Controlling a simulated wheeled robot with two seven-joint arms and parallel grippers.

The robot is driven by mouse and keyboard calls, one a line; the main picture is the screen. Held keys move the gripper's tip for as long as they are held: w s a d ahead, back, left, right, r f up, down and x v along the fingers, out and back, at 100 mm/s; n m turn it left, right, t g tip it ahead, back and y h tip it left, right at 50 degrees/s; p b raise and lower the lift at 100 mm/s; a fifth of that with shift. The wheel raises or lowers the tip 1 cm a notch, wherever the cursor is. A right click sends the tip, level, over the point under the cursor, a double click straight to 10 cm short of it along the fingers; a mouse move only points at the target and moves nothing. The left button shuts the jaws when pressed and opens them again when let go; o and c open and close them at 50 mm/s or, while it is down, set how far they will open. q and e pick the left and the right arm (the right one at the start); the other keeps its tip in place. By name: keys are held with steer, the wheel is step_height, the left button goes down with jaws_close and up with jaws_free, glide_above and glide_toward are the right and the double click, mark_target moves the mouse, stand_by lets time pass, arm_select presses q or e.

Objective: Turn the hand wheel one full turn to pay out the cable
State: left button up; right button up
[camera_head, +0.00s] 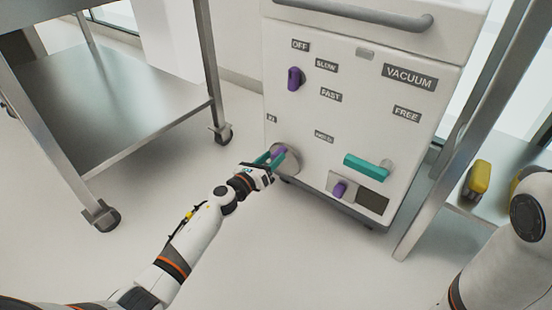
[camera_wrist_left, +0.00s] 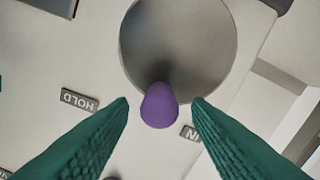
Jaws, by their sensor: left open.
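The hand wheel (camera_head: 291,166) is a round grey metal disc low on the front of the white cabinet, with a purple knob (camera_head: 279,152) on it. In the left wrist view the disc (camera_wrist_left: 180,40) fills the top middle, and the purple knob (camera_wrist_left: 159,106) sticks out toward the camera near its lower rim. My left gripper (camera_head: 269,158) is at the wheel. In the wrist view its green fingers (camera_wrist_left: 160,101) are open, one each side of the knob, with a gap on both sides. The cable cannot be made out. My right gripper is out of view.
The cabinet (camera_head: 350,115) also carries an upper purple knob (camera_head: 294,79), a teal handle (camera_head: 366,167), a lower purple knob (camera_head: 340,189) and a top bar (camera_head: 360,12). A metal cart (camera_head: 120,90) stands left. A shelf with a yellow object (camera_head: 477,180) stands right. The floor between is clear.

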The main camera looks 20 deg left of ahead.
arm_select(q)
steer(key=shift+b+x, duration=0.3)
steer(key=shift+x, duration=1.05)
jaws_close()
steer(key=shift+a, duration=0.1)
